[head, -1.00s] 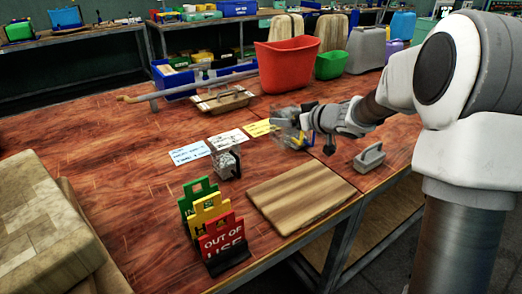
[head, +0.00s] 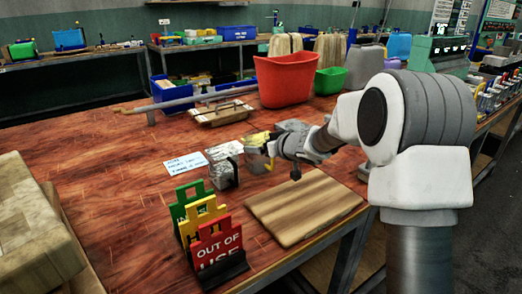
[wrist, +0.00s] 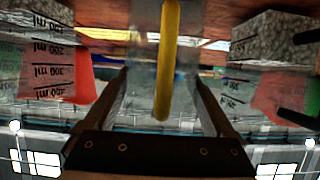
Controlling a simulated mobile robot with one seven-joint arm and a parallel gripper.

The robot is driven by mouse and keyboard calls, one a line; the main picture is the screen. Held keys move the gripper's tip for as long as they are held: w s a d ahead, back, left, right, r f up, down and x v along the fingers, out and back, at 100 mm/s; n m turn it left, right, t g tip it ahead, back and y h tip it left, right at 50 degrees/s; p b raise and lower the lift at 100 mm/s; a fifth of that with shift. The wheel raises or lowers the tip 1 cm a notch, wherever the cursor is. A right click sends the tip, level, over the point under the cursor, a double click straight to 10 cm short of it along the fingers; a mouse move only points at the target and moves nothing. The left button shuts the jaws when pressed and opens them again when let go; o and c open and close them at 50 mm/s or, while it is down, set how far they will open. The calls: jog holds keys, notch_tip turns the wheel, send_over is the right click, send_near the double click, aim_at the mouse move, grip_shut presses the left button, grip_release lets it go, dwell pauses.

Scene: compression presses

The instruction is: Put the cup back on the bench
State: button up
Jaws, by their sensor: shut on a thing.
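A clear measuring cup (head: 257,160) with a yellow handle (wrist: 169,60) is in my gripper. In the wrist view the yellow handle stands between the two fingers, with see-through plastic and ml markings around it. My gripper (head: 272,148) is shut on the handle, over the bench (head: 110,170) behind the wooden board. I cannot tell whether the cup touches the bench. A small grey block (head: 222,172) with clear material around it stands just left of the cup in the head view.
A wooden board (head: 305,207) lies in front of my gripper. Upright green, yellow and red signs (head: 218,245) stand at the front edge. A red bin (head: 287,80) stands behind. The bench's left middle is clear.

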jog(key=shift+r, duration=0.1)
jog(key=o, duration=1.2)
jog(key=s+d+r+m+h+p, duration=0.25)
jog(key=s+d+r+h, duration=0.35)
jog(key=s+d, duration=0.4)
jog(key=s+d+r+m+h+p, duration=0.1)
jog(key=s+d+r+m+h, duration=0.2)
jog(key=s+d+r, duration=0.65)
jog(key=s+a+f+g, duration=0.1)
jog(key=s+f+g, duration=0.1)
jog(key=s, duration=0.6)
jog(key=s+a+f+m+g+y, duration=0.1)
jog(key=s+a+f, duration=0.1)
jog(key=s, duration=0.6)
jog(key=s+a+f+g, duration=0.2)
jog(key=s+f, duration=0.1)
jog(key=s, duration=0.5)
jog(key=shift+s+a+g+y, duration=0.15)
jog(key=shift+a+g+y, duration=0.1)
jog(key=shift+g+y, duration=0.05)
